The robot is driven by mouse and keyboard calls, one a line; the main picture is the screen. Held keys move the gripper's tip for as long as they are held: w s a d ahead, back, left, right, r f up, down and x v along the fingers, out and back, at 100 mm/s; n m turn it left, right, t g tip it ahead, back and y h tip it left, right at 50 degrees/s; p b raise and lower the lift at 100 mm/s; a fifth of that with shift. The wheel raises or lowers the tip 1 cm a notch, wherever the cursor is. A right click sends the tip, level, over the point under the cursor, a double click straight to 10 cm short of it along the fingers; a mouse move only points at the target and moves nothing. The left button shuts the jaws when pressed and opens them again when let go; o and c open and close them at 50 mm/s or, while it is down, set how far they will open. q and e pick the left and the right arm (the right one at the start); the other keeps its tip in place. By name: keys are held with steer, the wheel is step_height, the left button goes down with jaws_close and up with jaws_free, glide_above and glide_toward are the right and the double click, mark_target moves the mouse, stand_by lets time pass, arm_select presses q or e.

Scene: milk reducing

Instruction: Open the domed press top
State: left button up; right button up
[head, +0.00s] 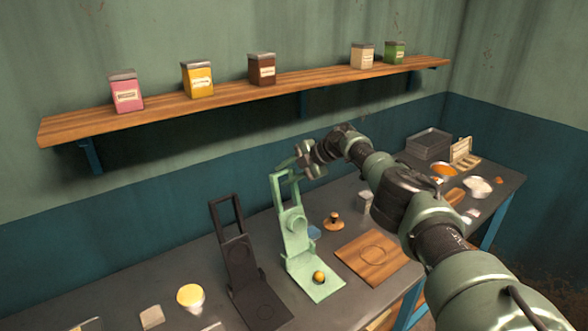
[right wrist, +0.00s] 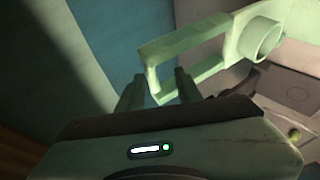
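The pale green press (head: 315,285) stands on the table with its top (head: 293,222) raised steeply from the base and leaning back. The top has a frame handle (head: 274,190) and a round cup, which shows in the right wrist view (right wrist: 260,40). A yellowish ball (head: 319,277) lies on the press base. My right gripper (head: 292,165) is at the upper end of the handle. In the right wrist view its fingers (right wrist: 158,92) are apart, with the handle's end (right wrist: 152,80) between or just beyond them; contact is unclear. My left gripper is out of view.
A dark press (head: 240,262), also raised, stands just left. A wooden board (head: 373,258) and a small wooden-knobbed tool (head: 333,221) are to the right. A wall shelf (head: 240,98) with several jars is above.

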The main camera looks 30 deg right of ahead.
steer(key=shift+s+d+r+p, duration=0.25)
steer(key=shift+s+r+p, duration=0.1)
steer(key=shift+r, duration=0.1)
steer(key=shift+b+v, duration=0.35)
steer(key=shift+v, duration=2.5)
steer(key=shift+s+f, duration=0.1)
steer(key=shift+s, duration=0.05)
